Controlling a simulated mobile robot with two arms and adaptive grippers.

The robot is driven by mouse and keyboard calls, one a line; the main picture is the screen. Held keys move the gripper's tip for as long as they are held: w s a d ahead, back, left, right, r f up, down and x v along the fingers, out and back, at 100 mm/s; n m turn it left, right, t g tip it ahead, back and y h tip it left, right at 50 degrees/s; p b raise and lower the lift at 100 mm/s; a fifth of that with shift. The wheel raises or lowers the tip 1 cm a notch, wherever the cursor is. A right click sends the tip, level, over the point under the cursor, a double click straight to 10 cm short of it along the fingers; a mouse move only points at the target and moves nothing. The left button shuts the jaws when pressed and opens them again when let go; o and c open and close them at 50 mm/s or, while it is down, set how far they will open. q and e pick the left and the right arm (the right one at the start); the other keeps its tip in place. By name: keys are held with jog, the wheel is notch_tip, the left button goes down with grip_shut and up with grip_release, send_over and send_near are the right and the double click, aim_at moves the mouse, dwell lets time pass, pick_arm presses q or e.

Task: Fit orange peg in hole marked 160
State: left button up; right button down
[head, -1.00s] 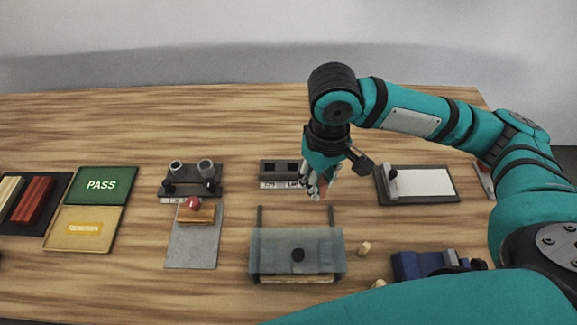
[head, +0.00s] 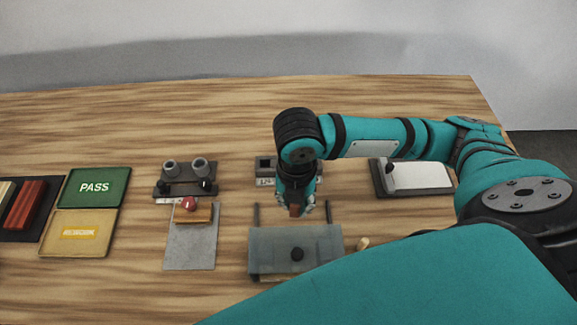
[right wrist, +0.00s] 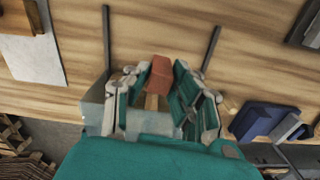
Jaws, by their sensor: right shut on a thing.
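My right gripper (head: 296,207) is shut on the orange peg (head: 294,211), whose reddish-orange end shows below the fingers. In the right wrist view the peg (right wrist: 160,75) sits between the two fingers (right wrist: 165,100), with a paler wood-coloured part nearer the palm. The dark hole block (head: 263,163) stands just behind the gripper in the head view. I cannot read the mark 160. My left gripper is not in view.
A grey translucent fixture (head: 270,240) with a black knob and two upright-looking rods lies in front of the gripper. A dark two-post stand (head: 185,188) and grey plate (head: 190,250) lie left. A white-topped board (head: 420,176) lies right. A blue object (right wrist: 262,120) shows in the wrist view.

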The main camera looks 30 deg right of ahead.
jog(key=shift+s+n, duration=0.1)
jog(key=shift+n, duration=0.4)
jog(key=shift+f, duration=0.1)
jog(key=w+d+p, duration=0.1)
jog(key=w+d, duration=0.1)
jog(key=w, duration=0.3)
jog(key=w+d+f+p, duration=0.1)
jog(key=w+d, duration=0.1)
jog(key=w, duration=0.2)
jog(key=w+d+p, duration=0.1)
jog(key=w+d, duration=0.1)
jog(key=w, duration=0.3)
jog(key=shift+w+f, duration=0.2)
jog(key=shift+w, duration=0.1)
notch_tip(320, 180, down, 3)
jog(key=shift+d+f+p, duration=0.1)
jog(key=shift+f+p, duration=0.05)
jog(key=shift+p, duration=0.6)
jog(key=shift+f, duration=0.2)
jog(key=shift+f, duration=0.1)
jog(key=c, duration=1.1)
grip_release()
